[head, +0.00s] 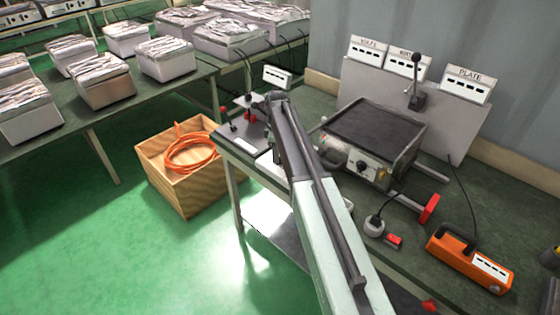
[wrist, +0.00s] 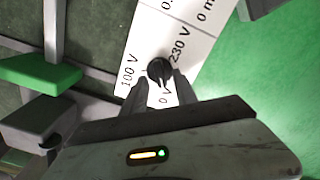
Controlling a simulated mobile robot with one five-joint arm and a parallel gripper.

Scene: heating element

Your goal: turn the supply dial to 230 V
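The supply dial (wrist: 160,68) is a small round black knob on a white label plate (wrist: 203,45), seen in the wrist view. "100 V" is printed to its left and "230 V" to its upper right; a label starting with "0" lies below it, partly covered. My gripper (wrist: 162,78) has its two fingers apart, one on each side of the knob. No clear gap shows between fingertips and knob, but I cannot tell whether they grip it. The dial's pointer direction is too dark to read. In the head view my arm hides the dial and the fingers.
A dark hot plate unit (head: 372,130) with its own front knob stands on the bench, right of my arm. An orange meter (head: 470,262) lies farther right. A red-knobbed fixture (head: 248,115) stands left of my arm. A wooden crate (head: 180,185) with orange cable stands on the green floor.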

